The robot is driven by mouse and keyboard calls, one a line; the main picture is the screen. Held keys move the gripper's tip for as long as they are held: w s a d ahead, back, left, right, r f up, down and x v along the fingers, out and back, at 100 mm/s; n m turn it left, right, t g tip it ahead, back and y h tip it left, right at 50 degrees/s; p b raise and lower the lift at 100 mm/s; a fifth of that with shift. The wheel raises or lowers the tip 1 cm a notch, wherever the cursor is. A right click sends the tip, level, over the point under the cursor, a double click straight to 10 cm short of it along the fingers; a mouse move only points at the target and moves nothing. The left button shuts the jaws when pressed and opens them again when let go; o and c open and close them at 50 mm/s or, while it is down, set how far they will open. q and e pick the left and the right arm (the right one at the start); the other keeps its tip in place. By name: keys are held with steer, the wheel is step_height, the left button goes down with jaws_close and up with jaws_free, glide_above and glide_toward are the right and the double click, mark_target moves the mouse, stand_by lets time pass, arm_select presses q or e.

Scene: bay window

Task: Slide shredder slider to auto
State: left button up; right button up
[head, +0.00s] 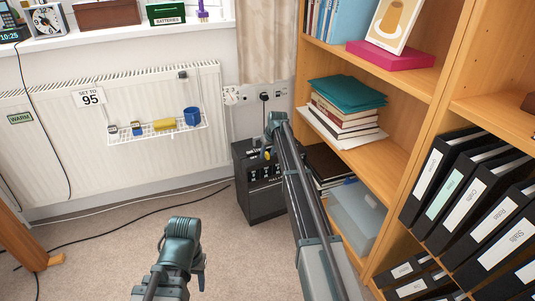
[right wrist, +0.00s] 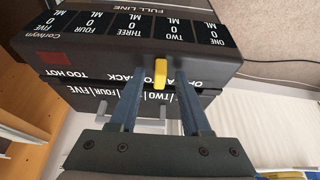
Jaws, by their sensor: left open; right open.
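The shredder is a dark box (head: 262,203) on the floor between the radiator and the bookcase; its top and printed edge (right wrist: 60,76) fill much of the right wrist view. Its yellow slider (right wrist: 160,74) stands up from the dark body. My right gripper (right wrist: 158,88) is open, with one finger on each side of the slider and gaps visible between. Lettering beside it includes BACK and TOO HOT; the fingers partly hide the AUTO and OFF part, so I cannot tell exactly which mark the slider is at. My left gripper (head: 181,238) is open and empty above the carpet, away from the shredder.
The bookcase (head: 420,120) with books and binders stands close on the right of my right arm. A radiator (head: 150,160) with a wire shelf (head: 165,131) is behind. A clear plastic box (head: 357,212) sits low in the bookcase. A cable crosses the open carpet.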

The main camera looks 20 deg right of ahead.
steer(key=p+v, duration=1.2)
steer(key=v, duration=0.1)
steer(key=shift+s+r+p, duration=0.2)
steer(key=shift+r+p, duration=0.2)
